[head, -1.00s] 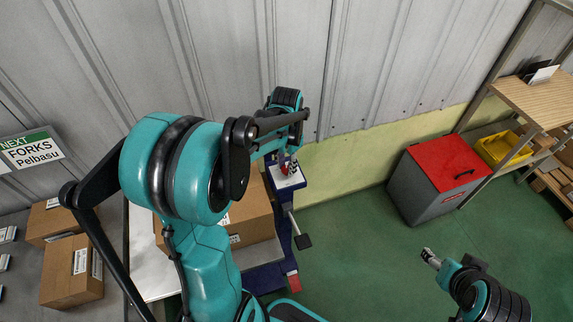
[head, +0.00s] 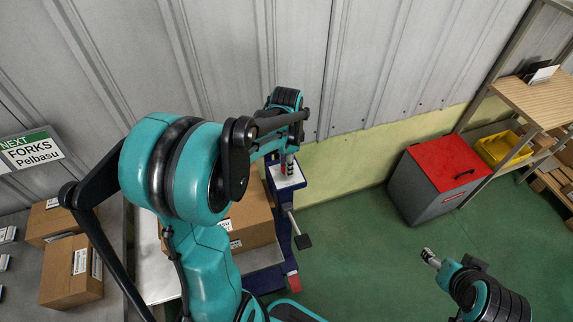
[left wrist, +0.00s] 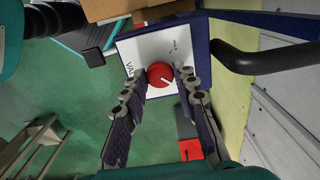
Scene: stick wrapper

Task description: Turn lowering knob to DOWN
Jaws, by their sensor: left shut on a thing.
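The red round knob (left wrist: 160,74) sits on a white panel (left wrist: 150,47) in the left wrist view. A pale mark shows on the lower right of its face. Dark lettering is on the panel on either side of the knob, partly hidden and too small to read fully. My left gripper (left wrist: 161,80) is shut on the knob, one finger on each side. In the head view my left gripper (head: 287,163) points down onto the white panel top of a blue post (head: 280,205). My right gripper (head: 430,257) is far from it, over the green floor; its jaws are unclear.
Cardboard boxes (head: 245,220) stand beside the blue post. A grey bin with a red lid (head: 445,163) and a shelf with a yellow tray (head: 500,148) are at right. The green floor between is clear.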

